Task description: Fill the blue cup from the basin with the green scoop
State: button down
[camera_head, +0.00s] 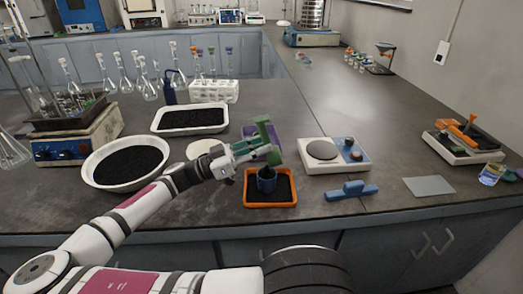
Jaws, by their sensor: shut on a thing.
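The blue cup (267,184) stands upright in the orange tray (247,203) at the front middle of the bench. Dark material lies in the tray around the cup. How full the cup is cannot be told. My gripper (249,151) is shut on the green scoop (266,131), above and slightly left of the cup. The scoop is raised and looks tilted; its contents cannot be made out. The white round basin (98,181) with black granules sits to the left, behind my arm. A purple object (262,153) shows partly behind my gripper.
A white rectangular tray (157,128) of black granules stands behind the basin. A white balance (345,165) and a blue object (351,191) are right of the orange tray. A hotplate (75,148) and glass flasks stand at left.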

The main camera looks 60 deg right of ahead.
jog(key=shift+w+a, duration=0.1)
jog(key=shift+w, duration=0.05)
dwell(0.3)
jog(key=shift+s+d+r+t+y+p, duration=0.35)
jog(key=shift+s+r+y+p, duration=0.3)
jog(key=shift+p, duration=0.4)
jog(key=shift+s+d+r+m+t+y+p, duration=0.15)
jog(key=shift+s+d+m+t+y+p, duration=0.2)
jog(key=shift+t+y+p, duration=0.5)
jog(key=shift+d, duration=0.1)
jog(key=shift+p, duration=0.3)
